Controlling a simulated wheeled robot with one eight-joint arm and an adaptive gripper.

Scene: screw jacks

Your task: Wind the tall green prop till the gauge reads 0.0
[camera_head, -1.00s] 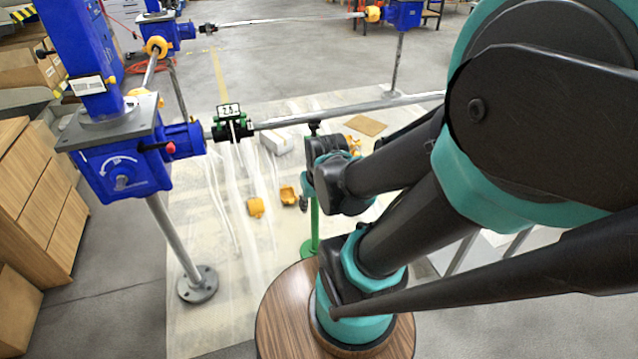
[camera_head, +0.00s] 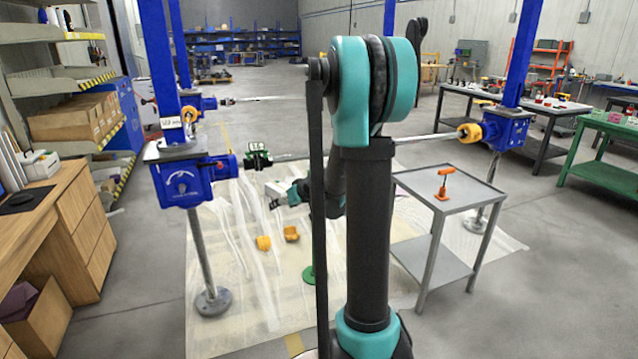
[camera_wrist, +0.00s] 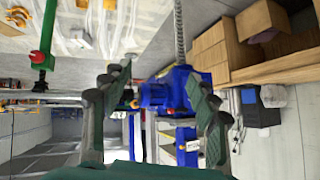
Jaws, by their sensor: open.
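The green prop shows in the head view only as its round green base (camera_head: 309,274) and a short bit of post; my arm hides the rest. In the wrist view a green post (camera_wrist: 48,30) with a red part at its end is at the upper left, outside the jaws. My gripper (camera_wrist: 160,82) is open and empty, with a blue jack (camera_wrist: 165,92) visible beyond the fingers.
A grey metal cart (camera_head: 440,205) with an orange tool (camera_head: 444,185) stands right of my arm. Yellow-orange pieces (camera_head: 264,243) lie on the floor sheet. A wooden cabinet (camera_head: 60,225) is at the left. Another blue jack (camera_head: 505,128) stands at the right.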

